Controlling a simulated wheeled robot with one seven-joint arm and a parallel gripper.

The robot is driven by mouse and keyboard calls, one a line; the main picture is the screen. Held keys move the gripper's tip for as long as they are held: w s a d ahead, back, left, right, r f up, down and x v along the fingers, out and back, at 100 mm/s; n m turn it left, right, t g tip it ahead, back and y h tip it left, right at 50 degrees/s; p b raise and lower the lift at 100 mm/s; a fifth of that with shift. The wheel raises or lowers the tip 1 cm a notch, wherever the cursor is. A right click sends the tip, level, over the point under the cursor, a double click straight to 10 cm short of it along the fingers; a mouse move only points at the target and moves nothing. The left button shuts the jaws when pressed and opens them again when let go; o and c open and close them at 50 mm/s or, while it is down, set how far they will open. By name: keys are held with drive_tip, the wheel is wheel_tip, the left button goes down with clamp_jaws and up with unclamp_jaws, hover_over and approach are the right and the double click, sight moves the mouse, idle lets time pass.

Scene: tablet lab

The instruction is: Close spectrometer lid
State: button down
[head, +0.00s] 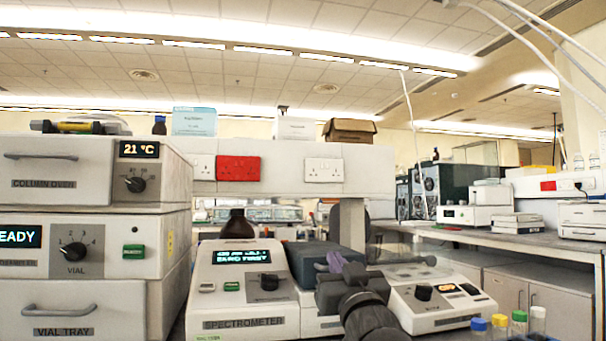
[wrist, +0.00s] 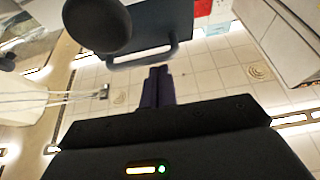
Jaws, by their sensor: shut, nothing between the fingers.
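The spectrometer (head: 245,290) is a pale box with a lit screen, a green button and a black knob, left of centre in the head view. Its dark grey lid (head: 312,253) is at its right side and looks low and roughly level. My gripper (head: 332,262) is in front of the lid and hides part of its front, so I cannot tell if it is fully seated. In the wrist view a dark panel with a bar handle (wrist: 178,48), likely the lid, is just beyond my gripper (wrist: 158,72). The purple fingers are together and empty, with tips close to the handle; contact is unclear.
A stacked instrument with a vial tray drawer (head: 75,310) stands at the left. Right of my gripper is another pale instrument (head: 440,310) with a knob and amber display. Several capped vials (head: 500,324) stand at the front right. A brown bottle (head: 237,224) is behind the spectrometer.

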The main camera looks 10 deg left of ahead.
drive_tip(key=shift+s+f+b, duration=0.1)
drive_tip(key=shift+f+b, duration=0.55)
drive_tip(key=shift+f, duration=0.15)
drive_tip(key=shift+f, duration=0.15)
wheel_tip(320, 180, up, 11)
drive_tip(key=p, duration=0.5)
drive_tip(key=shift+s, duration=0.15)
